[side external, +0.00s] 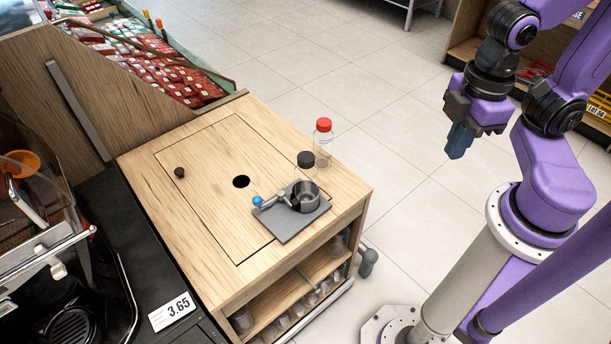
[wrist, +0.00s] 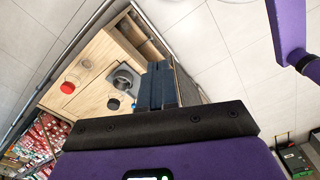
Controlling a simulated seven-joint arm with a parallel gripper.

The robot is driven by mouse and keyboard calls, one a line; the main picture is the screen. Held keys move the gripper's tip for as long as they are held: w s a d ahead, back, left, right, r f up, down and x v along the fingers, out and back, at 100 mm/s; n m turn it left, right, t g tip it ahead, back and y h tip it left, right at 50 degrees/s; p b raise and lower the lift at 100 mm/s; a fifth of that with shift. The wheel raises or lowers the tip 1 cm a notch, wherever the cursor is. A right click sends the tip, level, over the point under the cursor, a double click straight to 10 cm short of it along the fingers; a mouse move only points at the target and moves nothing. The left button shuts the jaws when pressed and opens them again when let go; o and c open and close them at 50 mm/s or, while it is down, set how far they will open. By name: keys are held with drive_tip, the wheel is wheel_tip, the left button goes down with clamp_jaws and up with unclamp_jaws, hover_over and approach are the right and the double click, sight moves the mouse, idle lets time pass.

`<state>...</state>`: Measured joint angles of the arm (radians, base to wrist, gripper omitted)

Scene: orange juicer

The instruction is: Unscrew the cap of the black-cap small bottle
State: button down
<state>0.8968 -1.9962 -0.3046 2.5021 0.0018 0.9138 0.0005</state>
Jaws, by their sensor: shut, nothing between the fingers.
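The small bottle's black cap (side external: 306,158) shows near the right edge of the wooden cabinet top, behind a grey metal cup. My gripper (side external: 457,142) is shut and empty, away to the right of the cabinet, over the floor and apart from both bottles. Its dark blue fingers show in the wrist view (wrist: 158,82).
The metal cup (side external: 305,197) with a blue-knobbed handle (side external: 257,201) sits on a grey plate (side external: 285,232) beside the black cap. The wooden top (side external: 200,210) has a round hole and a small dark knob (side external: 179,172). A juicer machine (side external: 40,220) stands at left.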

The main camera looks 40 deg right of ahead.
drive_tip(key=c, duration=1)
unclamp_jaws()
drive_tip(key=shift+w+a, duration=0.15)
drive_tip(key=shift+w, duration=0.05)
drive_tip(key=o, duration=0.5)
drive_tip(key=shift+w+a+r, duration=0.15)
drive_tip(key=shift+w+a, duration=0.25)
drive_tip(key=shift+w, duration=0.15)
drive_tip(key=n, duration=0.5)
hover_over(305, 157)
wheel_tip(305, 157, down, 16)
drive_tip(key=shift+f, duration=0.25)
